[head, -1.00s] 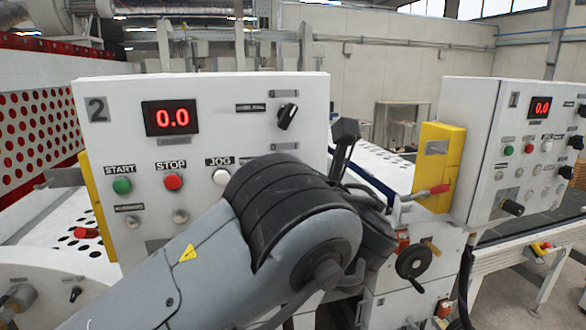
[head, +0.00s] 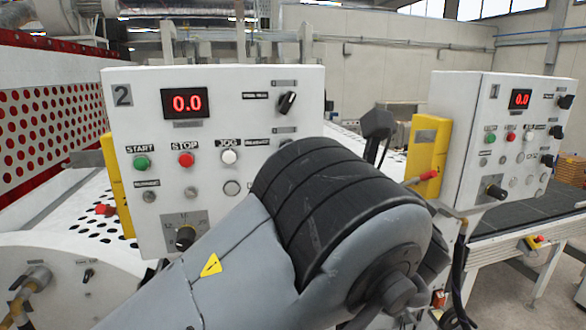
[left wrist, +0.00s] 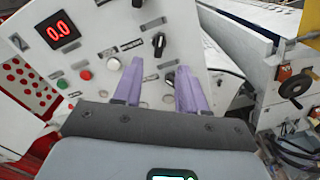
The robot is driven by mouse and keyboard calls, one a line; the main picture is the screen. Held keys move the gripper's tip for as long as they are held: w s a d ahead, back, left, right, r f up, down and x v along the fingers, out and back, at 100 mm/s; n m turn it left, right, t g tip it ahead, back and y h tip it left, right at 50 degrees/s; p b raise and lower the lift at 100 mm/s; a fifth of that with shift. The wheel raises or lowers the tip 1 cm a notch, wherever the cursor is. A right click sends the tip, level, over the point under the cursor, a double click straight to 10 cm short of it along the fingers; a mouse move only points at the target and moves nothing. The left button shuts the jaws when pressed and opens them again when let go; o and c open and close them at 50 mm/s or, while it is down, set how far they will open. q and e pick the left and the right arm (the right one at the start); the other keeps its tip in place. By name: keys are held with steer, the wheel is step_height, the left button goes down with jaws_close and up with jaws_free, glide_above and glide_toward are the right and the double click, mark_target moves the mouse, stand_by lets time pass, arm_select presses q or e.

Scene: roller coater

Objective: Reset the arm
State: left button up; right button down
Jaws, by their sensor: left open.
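My left arm crosses the lower middle of the head view from the lower left, in front of control panel 2 (head: 230,105). It hides the panel's lower right corner. In the left wrist view, my left gripper (left wrist: 160,66) shows two purple fingers spread apart with nothing between them. The fingers point toward panel 2 (left wrist: 100,50), near its knobs, and I cannot tell the exact gap to it. In the head view the fingers cannot be made out behind the arm. My right gripper is in neither view.
Panel 2 has a red 0.0 display (head: 187,103), a green start button (head: 141,163) and a red stop button (head: 186,160). Panel 1 (head: 480,130) stands at the right, beside a yellow box (head: 427,150). A handwheel (left wrist: 295,86) is at the right in the left wrist view.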

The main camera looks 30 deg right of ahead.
arm_select(q)
steer(key=shift+s, duration=0.4)
